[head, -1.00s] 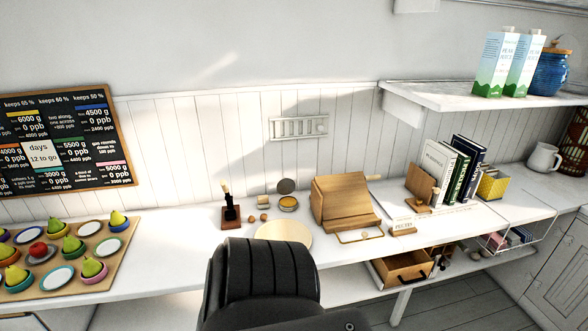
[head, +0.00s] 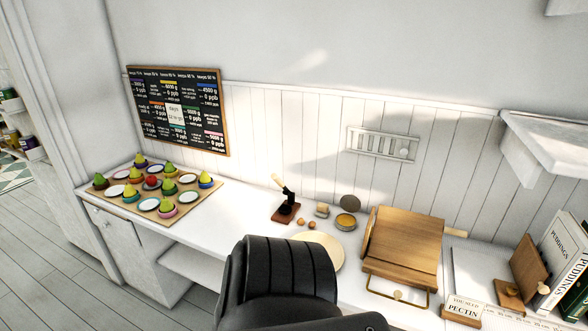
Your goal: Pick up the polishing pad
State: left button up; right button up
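No thing is clearly marked as the polishing pad. A small pale block-like item (head: 322,210) stands on the white counter beside an open round tin with yellow contents (head: 345,222); it may be the pad, but it is too small to tell. A grey round disc (head: 350,203), perhaps the tin's lid, stands behind the tin. Two small brown balls (head: 306,223) lie left of the tin. Neither of my grippers shows in the head view.
On the counter (head: 222,215), a board of pears and plates (head: 138,206) lies left. Books (head: 562,262) stand at right. My black body part hides the front middle.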

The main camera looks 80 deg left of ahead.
aim_at(322, 211)
jog(key=u, duration=0.9)
jog(key=i, duration=0.9)
jog(key=u, duration=0.8)
